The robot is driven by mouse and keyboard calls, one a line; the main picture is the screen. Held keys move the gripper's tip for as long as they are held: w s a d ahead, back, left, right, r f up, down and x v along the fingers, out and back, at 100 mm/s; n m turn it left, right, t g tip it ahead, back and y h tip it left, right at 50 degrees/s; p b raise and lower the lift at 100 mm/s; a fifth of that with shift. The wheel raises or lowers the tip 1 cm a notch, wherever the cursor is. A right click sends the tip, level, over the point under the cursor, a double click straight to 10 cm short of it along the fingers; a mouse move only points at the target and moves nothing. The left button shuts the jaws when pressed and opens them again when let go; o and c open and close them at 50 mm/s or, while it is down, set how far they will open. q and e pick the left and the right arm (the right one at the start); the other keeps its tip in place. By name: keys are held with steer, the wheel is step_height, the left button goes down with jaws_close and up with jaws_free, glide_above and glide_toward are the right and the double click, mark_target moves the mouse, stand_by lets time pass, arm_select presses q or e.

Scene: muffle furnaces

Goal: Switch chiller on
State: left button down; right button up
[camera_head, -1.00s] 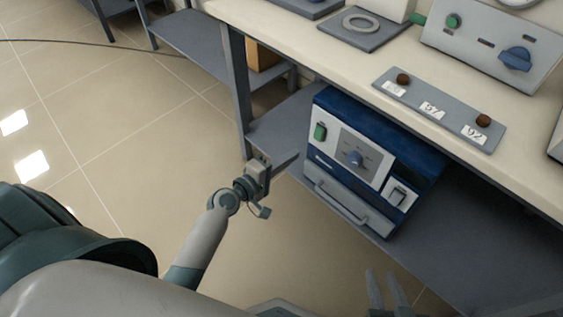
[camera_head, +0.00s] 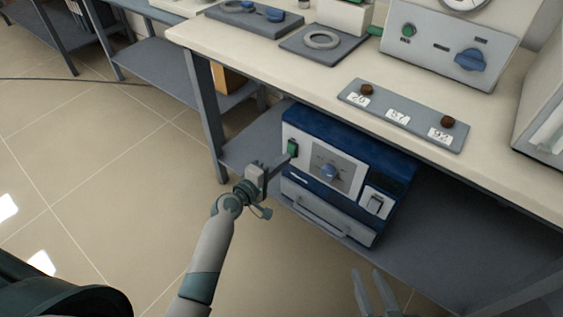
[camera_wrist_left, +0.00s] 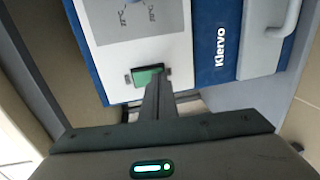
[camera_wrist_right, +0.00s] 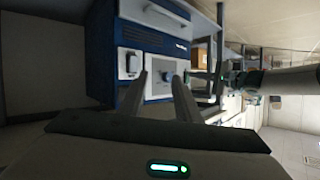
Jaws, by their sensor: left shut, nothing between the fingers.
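The chiller (camera_head: 358,141) is a blue box with a white and grey front, standing on the lower shelf under the bench. In the left wrist view the fingers (camera_wrist_left: 157,82) partly cover the green switch (camera_wrist_left: 145,76); contact is hard to tell. My right gripper (camera_head: 368,274) is open and empty, in front of the chiller.
The bench top (camera_head: 300,75) overhangs the chiller. It carries a grey plate (camera_head: 405,118) with brown knobs and number labels, and a control box (camera_head: 450,42). A bench leg (camera_head: 206,120) stands left of the chiller. The floor in front is clear.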

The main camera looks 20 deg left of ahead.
arm_select(q)
steer(key=shift+w+b, duration=0.2)
steer(key=shift+b, duration=0.7)
arm_select(e)
step_height(320, 180, up, 6)
steer(key=w+a+t+y, duration=0.1)
steer(key=t, duration=0.2)
steer(key=shift+w+a+t, duration=0.2)
steer(key=shift+w+t, duration=0.1)
steer(key=shift+w, duration=0.05)
